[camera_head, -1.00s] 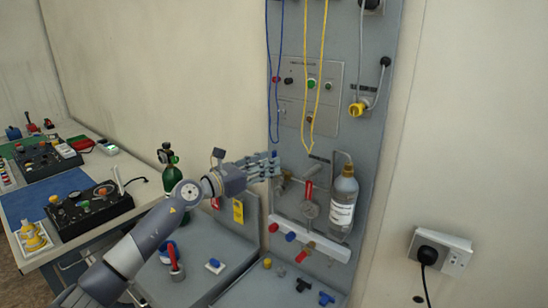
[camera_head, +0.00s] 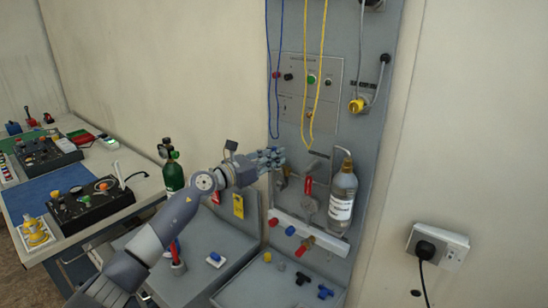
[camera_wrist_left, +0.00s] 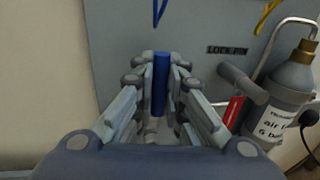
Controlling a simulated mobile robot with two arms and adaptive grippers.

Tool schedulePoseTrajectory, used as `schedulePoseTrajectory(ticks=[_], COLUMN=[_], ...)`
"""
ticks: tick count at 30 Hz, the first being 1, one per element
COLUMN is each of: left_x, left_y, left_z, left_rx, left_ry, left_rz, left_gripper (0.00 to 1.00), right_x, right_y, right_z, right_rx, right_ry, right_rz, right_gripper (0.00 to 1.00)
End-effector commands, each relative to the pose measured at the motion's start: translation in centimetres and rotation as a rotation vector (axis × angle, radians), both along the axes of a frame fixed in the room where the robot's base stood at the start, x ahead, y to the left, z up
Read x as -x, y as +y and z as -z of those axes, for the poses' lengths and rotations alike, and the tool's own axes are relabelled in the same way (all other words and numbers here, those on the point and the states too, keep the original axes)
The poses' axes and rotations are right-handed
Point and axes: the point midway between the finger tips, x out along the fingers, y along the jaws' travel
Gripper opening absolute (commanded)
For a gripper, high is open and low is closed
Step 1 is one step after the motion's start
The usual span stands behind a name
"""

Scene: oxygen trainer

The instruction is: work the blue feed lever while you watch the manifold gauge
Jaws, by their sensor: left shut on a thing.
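My left gripper (camera_head: 272,160) reaches to the grey wall panel (camera_head: 350,130), left of the clear bottle. In the left wrist view its fingers (camera_wrist_left: 159,75) are shut on an upright blue lever (camera_wrist_left: 158,85), which stands between them against the panel. In the head view the fingers hide the lever. I cannot make out a gauge dial for the manifold. A white manifold bar (camera_head: 325,243) with red and blue knobs runs below. My right gripper is not in view.
A labelled bottle (camera_head: 342,196) and a red-handled valve (camera_head: 308,188) are close right of the gripper. Blue (camera_head: 268,70) and yellow (camera_head: 305,100) cords hang above. A green cylinder (camera_head: 173,177) stands left behind my arm. Small fittings (camera_head: 303,279) lie on the lower ledge.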

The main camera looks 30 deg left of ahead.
Motion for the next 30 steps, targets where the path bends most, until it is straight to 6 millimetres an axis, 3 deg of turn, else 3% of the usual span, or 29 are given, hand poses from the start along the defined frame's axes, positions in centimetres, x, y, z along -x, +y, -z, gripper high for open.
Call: schedulePoseTrajectory(ticks=[12,23,24,26,30], left_x=[-0.2,-0.2,-0.2,-0.2,-0.2], left_y=[2.2,2.4,2.4,2.4,2.4], left_z=[0.6,0.4,0.4,0.4,0.4], left_rx=[0.307,0.339,0.339,0.338,0.338], left_ry=[0.023,0.027,0.027,0.027,0.027], left_rz=[0.0,-0.001,-0.001,-0.001,-0.001], left_gripper=[0.0,0.0,0.2,0.32,0.32], right_x=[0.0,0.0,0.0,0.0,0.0], right_y=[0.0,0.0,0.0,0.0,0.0], right_z=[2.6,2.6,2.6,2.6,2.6], right_rx=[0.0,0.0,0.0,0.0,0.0], right_ry=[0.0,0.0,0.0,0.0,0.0], right_rz=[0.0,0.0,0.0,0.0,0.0], right_gripper=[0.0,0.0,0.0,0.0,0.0])
